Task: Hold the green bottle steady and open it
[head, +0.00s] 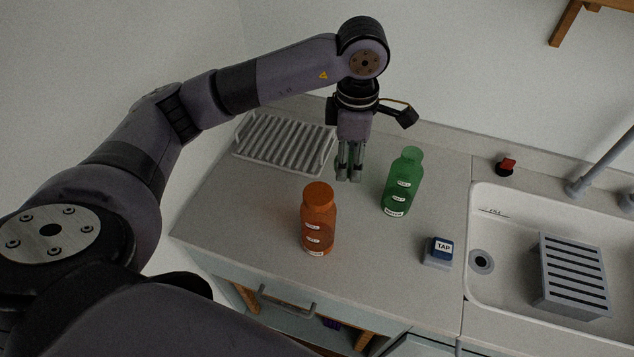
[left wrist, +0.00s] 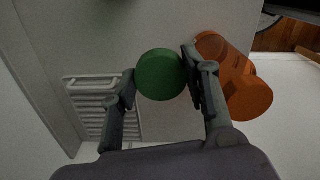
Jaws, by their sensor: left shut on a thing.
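The green bottle (head: 402,185) stands upright on the counter, its neck bare at the top. My left gripper (head: 349,174) points down to the left of the bottle, apart from it. In the left wrist view, its fingers are closed on a round green cap (left wrist: 160,75), held clear of the bottle. In the head view the fingers mostly hide the cap. The green bottle does not show in the left wrist view. My right gripper is in neither view.
An orange bottle (head: 318,222) stands upright in front of my left gripper, and shows in the left wrist view (left wrist: 235,75). A drying rack (head: 283,141) lies behind left. A blue block labelled TAP (head: 439,249) sits front right. The sink (head: 520,215) is at right.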

